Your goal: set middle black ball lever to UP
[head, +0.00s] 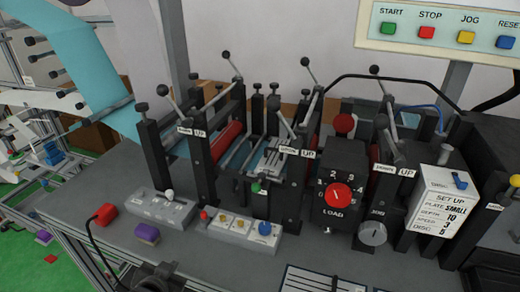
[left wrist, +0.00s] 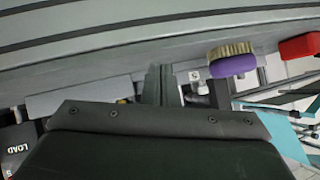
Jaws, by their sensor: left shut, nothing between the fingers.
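Several black ball levers stand on the black machine frames. The middle one at the front (head: 272,104) has a silver rod rising from the middle post. It leans up and left, toward the side away from the UP label (head: 307,153) on that post. My left gripper (head: 158,270) is at the bottom edge of the head view, dark and partly cut off, well in front of and below the lever, not touching it. In the left wrist view its narrow fingers (left wrist: 160,85) are together and empty. The lever is not recognisable there. My right gripper is out of view.
A purple brush (head: 147,234) and a red box (head: 106,214) lie at the bench's left front. A grey control box (head: 235,235) stands before the frames. The LOAD dial (head: 338,195) is right of the middle post. Neighbouring levers (head: 162,90) stand close by.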

